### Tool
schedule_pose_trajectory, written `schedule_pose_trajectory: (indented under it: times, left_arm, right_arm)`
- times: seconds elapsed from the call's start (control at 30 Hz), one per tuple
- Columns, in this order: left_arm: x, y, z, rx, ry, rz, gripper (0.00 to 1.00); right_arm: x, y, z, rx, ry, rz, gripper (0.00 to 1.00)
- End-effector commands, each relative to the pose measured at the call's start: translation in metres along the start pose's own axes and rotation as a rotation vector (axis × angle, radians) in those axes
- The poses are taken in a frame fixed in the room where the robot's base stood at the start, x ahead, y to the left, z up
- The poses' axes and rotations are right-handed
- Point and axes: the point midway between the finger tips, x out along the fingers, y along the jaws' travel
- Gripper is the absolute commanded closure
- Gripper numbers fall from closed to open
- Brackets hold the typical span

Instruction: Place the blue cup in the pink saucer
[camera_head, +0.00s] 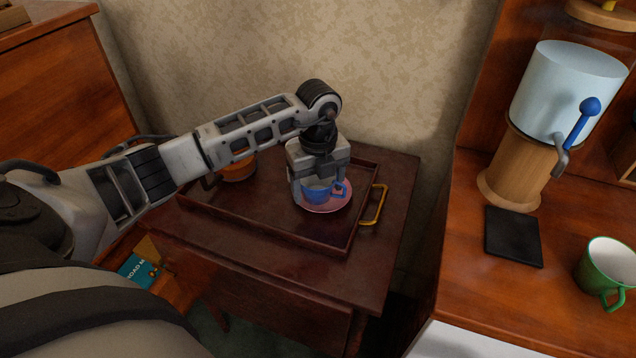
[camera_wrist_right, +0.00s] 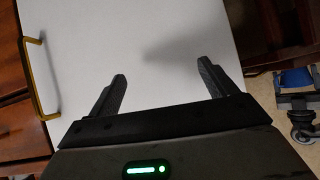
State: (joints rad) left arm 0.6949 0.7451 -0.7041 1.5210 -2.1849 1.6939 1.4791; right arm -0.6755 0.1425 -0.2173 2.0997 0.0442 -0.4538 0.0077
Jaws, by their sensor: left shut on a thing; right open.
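The blue cup (camera_head: 317,192) is between the fingers of my left gripper (camera_head: 319,190), which is shut on it. The cup looks upright, with its handle to the right. The pink saucer (camera_head: 332,207) lies on the dark wooden tray, and the cup is over or in it; I cannot tell whether the cup's base touches it. The gripper hides part of both. My right gripper (camera_wrist_right: 165,85) is open and empty in the right wrist view, in front of a plain white surface. It does not show in the head view.
The tray (camera_head: 272,232) has a raised rim and a brass handle (camera_head: 375,205), and stands on a small dark table (camera_head: 395,180). An orange object (camera_head: 239,171) is behind my left arm. At right, a counter holds a green mug (camera_head: 607,268), a black slab (camera_head: 513,237) and a grinder-like cylinder (camera_head: 567,90).

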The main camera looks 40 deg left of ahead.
Motion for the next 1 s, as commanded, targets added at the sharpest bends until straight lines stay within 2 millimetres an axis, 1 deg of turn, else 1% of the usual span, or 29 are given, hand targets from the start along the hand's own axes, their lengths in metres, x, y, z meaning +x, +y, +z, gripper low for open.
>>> schedule_pose_trajectory:
  times: [0.23, 0.37, 0.4, 0.43, 0.47, 0.77, 0.87, 0.97, 1.0]
  left_arm:
    - [0.008, 0.0, 0.0, -0.001, 0.0, 0.0, 0.54]
    - [0.008, 0.0, 0.0, -0.001, 0.0, 0.0, 0.54]
    - [0.009, 0.0, 0.0, -0.001, 0.0, 0.001, 0.16]
    - [0.009, 0.0, 0.0, -0.001, 0.0, 0.001, 0.08]
    - [0.009, 0.0, 0.0, -0.001, 0.0, 0.001, 0.05]
    - [0.006, 0.0, 0.0, -0.001, 0.0, 0.0, 0.05]
    - [-0.005, 0.0, 0.0, -0.001, 0.0, -0.002, 0.05]
    - [-0.019, -0.001, 0.001, -0.001, -0.003, -0.004, 0.05]
    - [-0.027, -0.001, 0.001, 0.0, -0.004, -0.004, 0.05]
  right_arm:
    - [0.003, 0.0, 0.002, 0.003, 0.004, -0.004, 0.16]
    - [0.002, 0.0, 0.0, 0.004, 0.008, -0.004, 0.16]
    - [0.002, 0.0, 0.0, 0.004, 0.009, -0.004, 0.16]
    - [0.002, 0.0, -0.001, 0.004, 0.009, -0.004, 0.16]
    - [0.002, 0.0, -0.001, 0.004, 0.009, -0.004, 0.16]
    - [0.0, 0.0, -0.003, 0.003, 0.01, -0.004, 0.16]
    - [-0.004, 0.0, -0.008, -0.001, 0.01, -0.002, 0.16]
    - [-0.001, 0.001, -0.004, -0.005, 0.006, 0.001, 0.16]
    - [-0.001, 0.001, -0.003, -0.005, 0.004, 0.001, 0.16]
